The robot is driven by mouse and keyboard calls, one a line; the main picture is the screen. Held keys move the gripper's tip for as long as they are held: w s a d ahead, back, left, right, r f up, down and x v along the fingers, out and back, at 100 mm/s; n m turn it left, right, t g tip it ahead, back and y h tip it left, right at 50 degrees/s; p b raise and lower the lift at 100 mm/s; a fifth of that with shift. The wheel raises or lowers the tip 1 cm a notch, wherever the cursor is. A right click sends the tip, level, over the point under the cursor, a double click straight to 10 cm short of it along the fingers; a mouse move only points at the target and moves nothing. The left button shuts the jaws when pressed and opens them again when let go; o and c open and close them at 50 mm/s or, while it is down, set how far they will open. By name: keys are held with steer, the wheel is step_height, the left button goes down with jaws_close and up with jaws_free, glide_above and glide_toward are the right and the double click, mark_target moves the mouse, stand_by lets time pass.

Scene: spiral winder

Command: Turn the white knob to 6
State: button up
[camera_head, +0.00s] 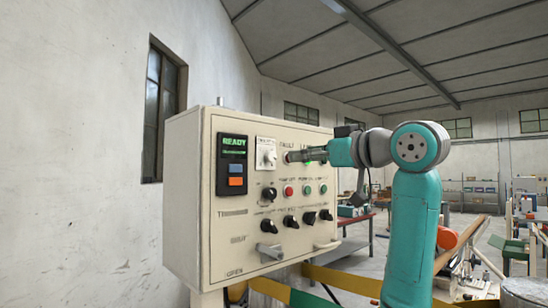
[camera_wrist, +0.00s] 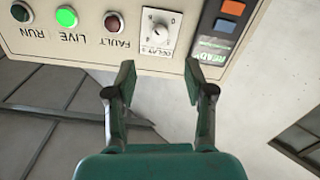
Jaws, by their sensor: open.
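The white knob (camera_head: 267,156) sits on a pale square dial plate near the top of the cream control panel (camera_head: 226,234). In the wrist view the white knob (camera_wrist: 158,32) shows on its plate, with the picture turned upside down; a label reading DELAY is under it. I cannot read which number the knob points to. My gripper (camera_head: 287,157) is in front of the panel, just right of the knob in the head view. In the wrist view my gripper (camera_wrist: 160,78) has its two fingers apart, with nothing between them, and the knob lies beyond the fingertips.
A display reading READY (camera_head: 234,143) stands left of the knob. Several black knobs (camera_head: 269,193), a red button (camera_head: 289,191) and green buttons (camera_head: 307,190) sit below. A grey lever (camera_head: 270,252) and a pale handle (camera_head: 327,246) stick out low on the panel.

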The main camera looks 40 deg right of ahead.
mark_target(273, 156)
steer(key=w, duration=1)
steer(key=shift+w+a, duration=0.15)
steer(key=shift+w, duration=0.25)
jaws_close()
